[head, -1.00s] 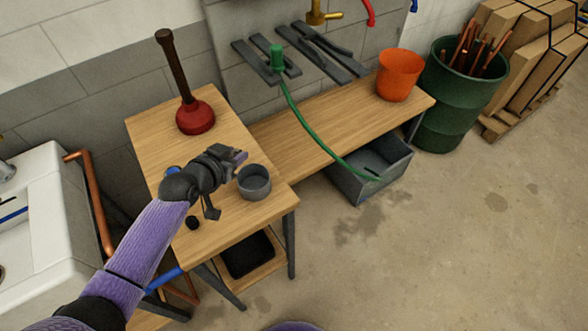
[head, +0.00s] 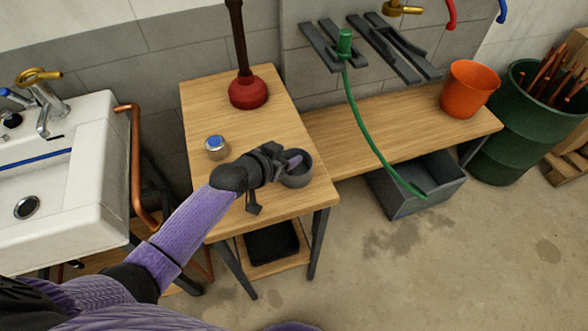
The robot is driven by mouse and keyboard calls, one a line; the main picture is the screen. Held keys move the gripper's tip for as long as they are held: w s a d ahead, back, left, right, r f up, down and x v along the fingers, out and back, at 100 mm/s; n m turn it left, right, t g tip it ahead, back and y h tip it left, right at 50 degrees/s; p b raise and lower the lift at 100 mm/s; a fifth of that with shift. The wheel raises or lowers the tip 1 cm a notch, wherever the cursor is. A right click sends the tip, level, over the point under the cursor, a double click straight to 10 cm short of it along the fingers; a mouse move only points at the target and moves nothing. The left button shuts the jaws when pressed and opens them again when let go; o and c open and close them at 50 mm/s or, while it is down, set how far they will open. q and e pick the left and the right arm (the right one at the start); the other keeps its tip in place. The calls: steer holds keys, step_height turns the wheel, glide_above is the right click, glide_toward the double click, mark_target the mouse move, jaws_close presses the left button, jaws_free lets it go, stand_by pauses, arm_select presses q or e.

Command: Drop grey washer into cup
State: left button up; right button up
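A grey round cup (head: 300,178) stands upright near the right edge of the wooden bench. My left gripper (head: 291,163) reaches over from the left, its fingertips at the cup's left rim and opening. They hide part of the cup and its inside. Whether the fingers are open or shut is too small to tell. I cannot make out a grey washer, in the fingers or on the bench. My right gripper is not in view.
A blue-topped round item (head: 215,147) lies left of my gripper. A red plunger (head: 248,92) stands at the back of the bench. A green hose (head: 372,138) hangs beyond the cup. An orange bucket (head: 468,90) is on the lower bench; a white sink (head: 85,190) is left.

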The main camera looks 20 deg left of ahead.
arm_select(q)
steer(key=shift+o, duration=0.7)
steer(key=shift+s+r, duration=0.15)
steer(key=p+v, duration=0.4)
steer(key=v, duration=0.5)
steer(key=shift+s+a, duration=0.15)
steer(key=shift+s, duration=0.1)
steer(key=shift+r, duration=0.1)
